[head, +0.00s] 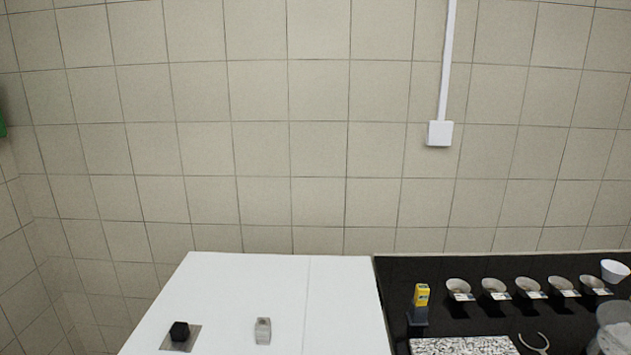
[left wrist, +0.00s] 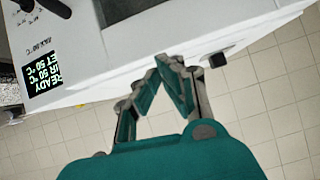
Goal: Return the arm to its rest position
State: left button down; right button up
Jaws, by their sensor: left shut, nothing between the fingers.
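My left gripper (left wrist: 165,65) shows in the left wrist view, with teal fingers whose tips meet. It is shut and empty. Beyond the fingertips is a white machine (left wrist: 215,42) with a dark display (left wrist: 42,82) reading READY and 50 °C values. I cannot tell how far the fingertips are from it. Neither of my arms nor my right gripper shows in the head view.
In the head view, a white top (head: 250,285) bears a black knob (head: 179,331) and a small grey fitting (head: 263,330). To its right, a black bench (head: 395,268) holds several labelled bowls (head: 527,287), a yellow device (head: 421,294) and a speckled slab (head: 462,346). A tiled wall (head: 290,150) stands behind.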

pick_arm(q)
jog(key=s+f+m+g, duration=0.1)
jog(key=s+f+g, duration=0.3)
jog(key=s, duration=0.5)
jog(key=s+f+g, duration=0.4)
jog(key=s+f, duration=0.1)
jog(key=s, duration=0.4)
notch_tip(320, 180, down, 29)
jog(key=g+b, duration=0.1)
jog(key=b, duration=0.4)
jog(key=s+a+f+b, duration=0.1)
jog(key=s+f+b, duration=0.1)
jog(key=s+f, duration=0.7)
jog(key=s+a+f+g+b, duration=0.1)
jog(key=s+a+f+b, duration=0.1)
jog(key=s+f, duration=0.7)
notch_tip(320, 180, down, 5)
jog(key=shift+a+f+m+g+b, duration=0.15)
jog(key=shift+a+m+g+b, duration=0.15)
jog(key=shift+b, duration=0.2)
jog(key=shift+s, duration=0.1)
